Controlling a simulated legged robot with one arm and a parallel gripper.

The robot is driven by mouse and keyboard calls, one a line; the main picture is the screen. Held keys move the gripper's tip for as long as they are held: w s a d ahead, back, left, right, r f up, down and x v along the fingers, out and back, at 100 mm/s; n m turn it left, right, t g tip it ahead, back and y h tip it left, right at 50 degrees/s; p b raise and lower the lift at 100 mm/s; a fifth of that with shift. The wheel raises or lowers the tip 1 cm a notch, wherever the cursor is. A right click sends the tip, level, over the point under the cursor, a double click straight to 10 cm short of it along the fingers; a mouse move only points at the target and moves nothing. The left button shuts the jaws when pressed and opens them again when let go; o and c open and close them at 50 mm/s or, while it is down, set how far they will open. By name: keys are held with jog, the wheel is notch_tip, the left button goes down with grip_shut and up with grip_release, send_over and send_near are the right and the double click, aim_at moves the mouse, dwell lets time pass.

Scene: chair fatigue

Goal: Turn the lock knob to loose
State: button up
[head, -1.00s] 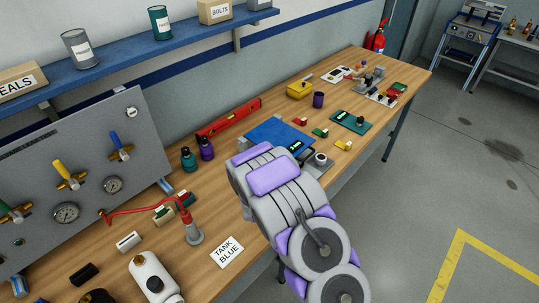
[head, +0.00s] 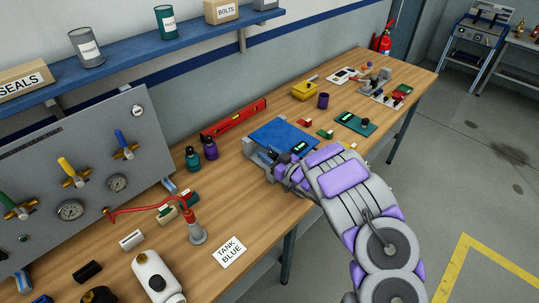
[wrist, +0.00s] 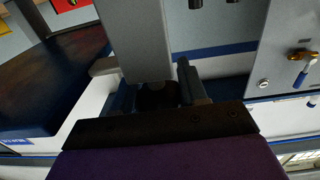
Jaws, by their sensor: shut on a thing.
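In the wrist view, a dark round knob (wrist: 157,96), which I take for the lock knob, sits at the foot of a grey upright (wrist: 135,40). My gripper (wrist: 158,88) has its fingers on either side of the knob and is shut on it. The knob's turn position and any marking are too dark to read. In the head view, my gripper (head: 272,174) is low at the table's front edge, beside a grey-framed fixture with a blue plate (head: 283,135). The knob cannot be made out there, and my arm covers part of the fixture's right side.
Small parts and a green board (head: 355,124) lie right of the fixture. A red level (head: 234,118) lies behind it. A gauge panel (head: 85,165) rises at far left. Floor at right is open.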

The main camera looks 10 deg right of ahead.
jog(key=shift+r+n+g+y+b, duration=0.15)
jog(key=shift+n+g+y+b, duration=0.3)
jog(key=shift+n+g+y, duration=0.75)
jog(key=shift+a+y, duration=0.1)
jog(key=shift+y, duration=0.2)
jog(key=o, duration=1)
jog(key=shift+c, duration=0.2)
notch_tip(320, 180, up, 4)
jog(key=shift+f+p, duration=0.1)
jog(key=shift+p, duration=0.3)
jog(key=s+r+p, duration=0.1)
jog(key=s, duration=1.5)
jog(key=shift+d, duration=0.3)
